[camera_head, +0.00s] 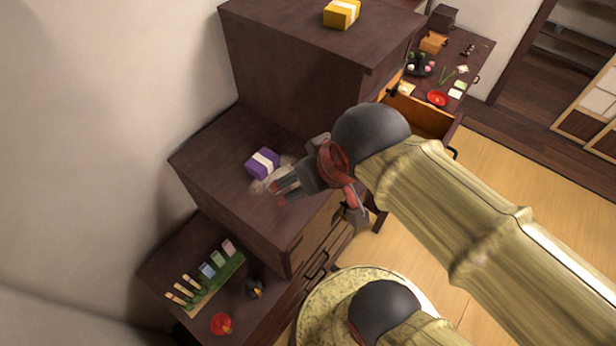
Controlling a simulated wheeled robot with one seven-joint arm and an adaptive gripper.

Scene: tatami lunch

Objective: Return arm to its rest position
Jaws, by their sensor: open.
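My arm reaches in from the lower right. My gripper (280,189) is above the middle step of the dark wooden step chest (212,158), with its fingers pointing left. It is open, and nothing shows between the fingers. A purple box with a pale band (263,163) sits on that step just beyond the fingertips. The fingertips overlap the box's near side in the view, and I cannot tell whether they touch it. My wrist and forearm hide part of the chest's front and the floor behind.
A yellow box (341,14) stands on the top step. The lowest step holds a green rack of several coloured pieces (215,275), a red item (221,324) and a dark one (255,287). An open drawer (421,117) juts out behind my arm. Tatami floor (535,205) is clear at right.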

